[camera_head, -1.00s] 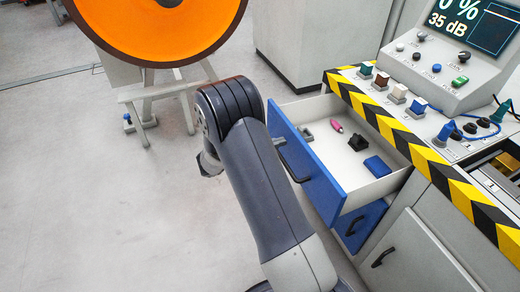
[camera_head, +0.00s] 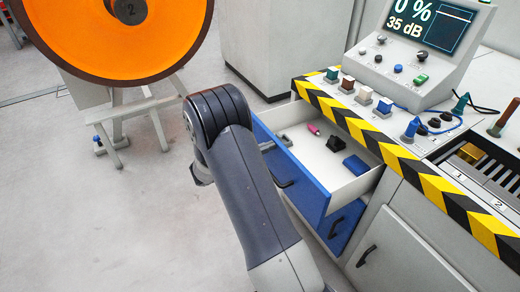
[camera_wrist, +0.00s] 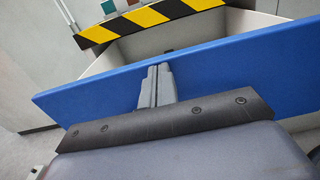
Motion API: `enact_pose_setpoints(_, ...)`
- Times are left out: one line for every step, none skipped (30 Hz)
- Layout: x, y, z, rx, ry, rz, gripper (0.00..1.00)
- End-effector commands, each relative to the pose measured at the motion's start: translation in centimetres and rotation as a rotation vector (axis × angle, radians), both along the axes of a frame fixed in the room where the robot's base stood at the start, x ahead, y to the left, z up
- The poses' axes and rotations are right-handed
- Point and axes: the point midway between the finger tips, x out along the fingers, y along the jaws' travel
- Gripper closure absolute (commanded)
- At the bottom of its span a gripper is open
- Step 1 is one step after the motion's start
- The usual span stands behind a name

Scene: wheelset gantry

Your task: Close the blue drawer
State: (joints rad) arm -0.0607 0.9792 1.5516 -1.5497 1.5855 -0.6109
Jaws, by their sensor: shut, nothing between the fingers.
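The blue drawer (camera_head: 311,190) is the upper drawer of the grey cabinet and stands partly pulled out. Its inside shows, with a pink item (camera_head: 313,129), a black item (camera_head: 334,144) and a blue box (camera_head: 356,165) in it. A dark handle is on its front, partly behind my arm. In the wrist view the blue drawer front (camera_wrist: 235,75) runs across the picture. My gripper (camera_wrist: 157,72) is shut and empty, with its fingertips over the drawer front; whether they touch it I cannot tell.
A second blue drawer front (camera_head: 342,226) sits shut below. A grey cabinet door (camera_head: 385,250) is right of it. The striped counter edge (camera_head: 375,138) and a console (camera_head: 425,50) lie above. An orange wheel (camera_head: 110,35) stands at upper left.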

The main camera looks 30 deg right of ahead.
Motion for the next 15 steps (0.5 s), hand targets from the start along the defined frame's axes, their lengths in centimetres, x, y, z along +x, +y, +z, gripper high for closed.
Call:
enact_pose_setpoints(-0.1, -1.2, 0.1, 0.0, 0.001, -0.006, 1.0)
enact_pose_setpoints(-0.1, -1.9, 0.1, 0.0, 0.001, -0.006, 1.0)
enact_pose_setpoints(-0.1, -2.8, 0.1, 0.001, 0.001, -0.007, 1.0)
enact_pose_setpoints(0.0, -3.6, 0.1, 0.0, 0.0, -0.008, 1.0)
enact_pose_setpoints(0.0, -4.3, 0.1, 0.0, 0.0, -0.008, 1.0)
enact_pose_setpoints(0.0, -5.4, 0.1, 0.0, 0.0, -0.008, 1.0)
enact_pose_setpoints(0.0, -6.3, 0.0, 0.0, 0.0, -0.009, 1.0)
enact_pose_setpoints(0.1, -7.1, 0.0, 0.0, 0.0, -0.008, 1.0)
enact_pose_setpoints(0.1, -8.2, 0.0, 0.0, 0.0, -0.009, 1.0)
enact_pose_setpoints(0.1, -9.0, 0.0, 0.0, 0.0, -0.008, 1.0)
enact_pose_setpoints(0.1, -9.8, -0.1, 0.001, 0.0, -0.008, 1.0)
enact_pose_setpoints(0.2, -10.9, -0.1, -0.001, -0.001, -0.008, 1.0)
enact_pose_setpoints(0.2, -11.7, -0.1, 0.0, -0.002, -0.008, 1.0)
enact_pose_setpoints(0.2, -12.5, -0.1, 0.0, -0.001, -0.007, 1.0)
enact_pose_setpoints(0.3, -13.4, -0.1, 0.0, -0.001, -0.007, 1.0)
